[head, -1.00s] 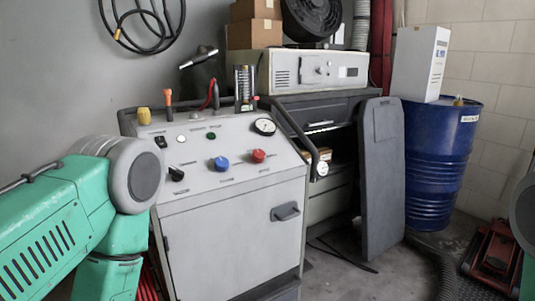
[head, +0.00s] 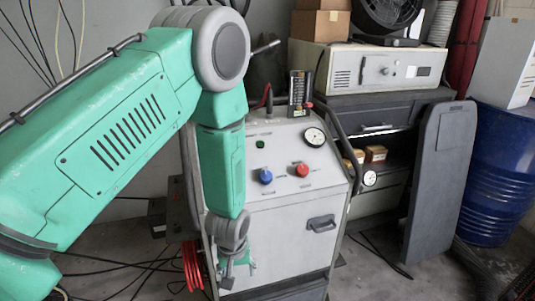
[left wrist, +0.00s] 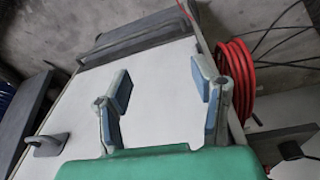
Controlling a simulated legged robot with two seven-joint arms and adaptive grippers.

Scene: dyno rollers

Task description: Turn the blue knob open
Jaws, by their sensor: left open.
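The blue knob (head: 266,176) sits on the sloped top panel of the grey machine (head: 285,225), left of a red knob (head: 302,170). My left arm comes in from the left and hangs down in front of the machine's left part. My left gripper (head: 238,272) is below the knob, by the front face, pointing down. In the left wrist view the left gripper (left wrist: 162,100) is open and empty, with the white front face (left wrist: 160,75) behind its fingers. The blue knob is not in the left wrist view. My right gripper is not in view.
A pressure gauge (head: 314,137) and a small green button (head: 260,144) are also on the panel. A door handle (head: 321,223) sticks out of the front. A red hose coil (head: 192,266) hangs at the machine's left side, and cables lie on the floor.

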